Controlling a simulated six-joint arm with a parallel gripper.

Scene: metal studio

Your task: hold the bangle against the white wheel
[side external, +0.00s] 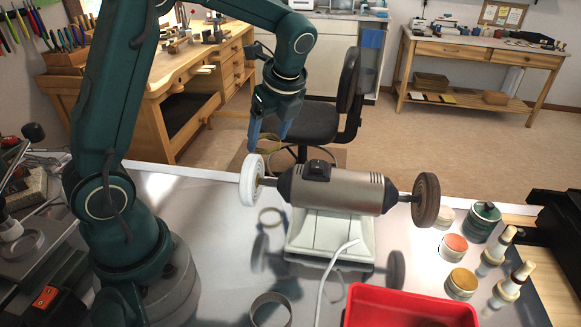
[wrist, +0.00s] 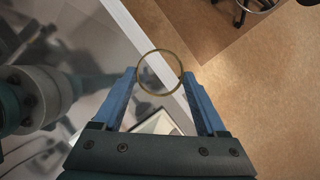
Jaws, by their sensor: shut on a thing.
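My gripper (side external: 268,136) points down with blue fingers just above and behind the white wheel (side external: 251,180). The wheel sits at the left end of the grey bench polisher (side external: 335,187). In the wrist view my gripper (wrist: 160,76) is shut on a thin brass-coloured bangle (wrist: 160,93), held between the fingertips with its round opening facing the camera. In the side view the bangle (side external: 269,144) shows partly behind the fingers, close to the wheel's top. I cannot tell whether it touches. The white wheel cannot be made out in the wrist view.
A dark wheel (side external: 426,201) is on the polisher's right end. A red bin (side external: 405,306), tins (side external: 462,283) and bottles stand at right. A chair (side external: 309,120) stands behind.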

